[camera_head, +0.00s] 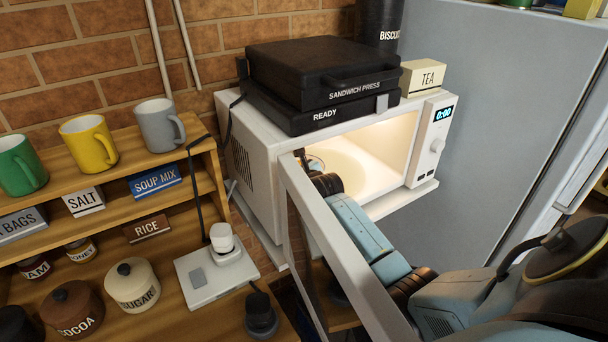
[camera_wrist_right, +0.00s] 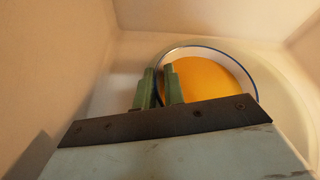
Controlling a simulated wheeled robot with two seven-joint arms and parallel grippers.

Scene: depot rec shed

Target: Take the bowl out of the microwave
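The white microwave (camera_head: 262,168) stands with its door (camera_head: 335,245) swung open and its inside lit. My right arm reaches in past the door, and its gripper is mostly hidden in the head view. My left gripper is out of view.
A black sandwich press (camera_head: 320,75) and a tea box (camera_head: 423,77) sit on top of the microwave. A wooden shelf (camera_head: 130,160) with mugs and jars is at left. A grey fridge (camera_head: 500,110) stands close at right. The open door is beside my arm.

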